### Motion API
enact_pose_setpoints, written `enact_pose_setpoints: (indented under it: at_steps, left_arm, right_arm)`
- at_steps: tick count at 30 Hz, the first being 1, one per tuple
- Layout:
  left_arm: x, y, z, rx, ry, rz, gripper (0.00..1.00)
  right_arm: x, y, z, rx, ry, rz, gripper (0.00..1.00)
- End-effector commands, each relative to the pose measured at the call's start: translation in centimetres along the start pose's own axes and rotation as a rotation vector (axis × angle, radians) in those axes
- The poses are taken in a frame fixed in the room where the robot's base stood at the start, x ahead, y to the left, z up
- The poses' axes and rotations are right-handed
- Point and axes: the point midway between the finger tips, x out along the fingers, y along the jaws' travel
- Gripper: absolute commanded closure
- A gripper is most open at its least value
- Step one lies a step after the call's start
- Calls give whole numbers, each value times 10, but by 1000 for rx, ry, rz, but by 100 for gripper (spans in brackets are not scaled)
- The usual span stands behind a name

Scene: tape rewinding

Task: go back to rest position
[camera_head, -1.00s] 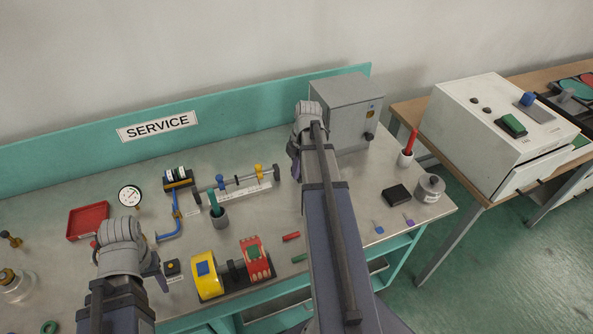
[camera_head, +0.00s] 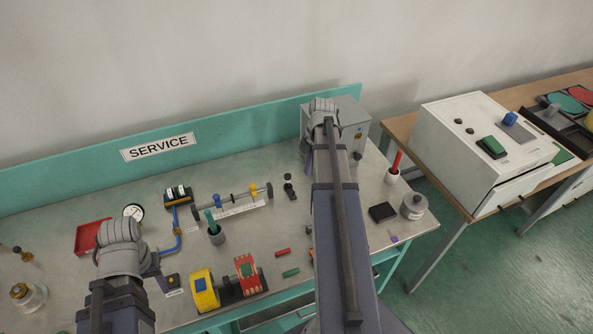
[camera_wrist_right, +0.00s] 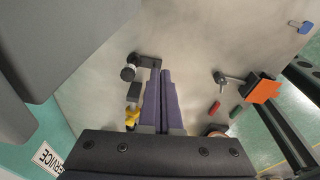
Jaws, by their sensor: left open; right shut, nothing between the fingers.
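My left gripper (camera_head: 158,272) hangs low over the front left of the steel bench, its fingers mostly hidden behind my own wrist; it is open. My right gripper (camera_head: 308,160) is in front of the grey box at the back of the bench. In the right wrist view its two purple fingers (camera_wrist_right: 161,100) lie side by side, shut with nothing between them. The yellow reel (camera_head: 204,290) and red reel (camera_head: 248,276) stand on the bench between my arms, apart from both grippers.
The grey box (camera_head: 358,118) stands close behind my right arm. A cup with a red stick (camera_head: 395,165), a black block (camera_head: 382,212) and a grey canister (camera_head: 413,206) are to its right. A red tray (camera_head: 88,238) and gauge (camera_head: 134,212) are near my left wrist.

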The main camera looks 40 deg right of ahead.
Motion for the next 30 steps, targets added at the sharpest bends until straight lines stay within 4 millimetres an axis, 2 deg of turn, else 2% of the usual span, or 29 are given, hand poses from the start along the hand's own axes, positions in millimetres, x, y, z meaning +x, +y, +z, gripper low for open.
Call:
enact_pose_setpoints:
  at_steps: [19, 30]
  left_arm:
    - [-4, 0, 0, 0, 0, 0, 50]
    - [-61, -6, 4, -4, 0, 1, 50]
  right_arm:
    - [-5, -1, 4, -1, 0, 0, 100]
    - [-61, 2, -4, -1, 0, 0, 100]
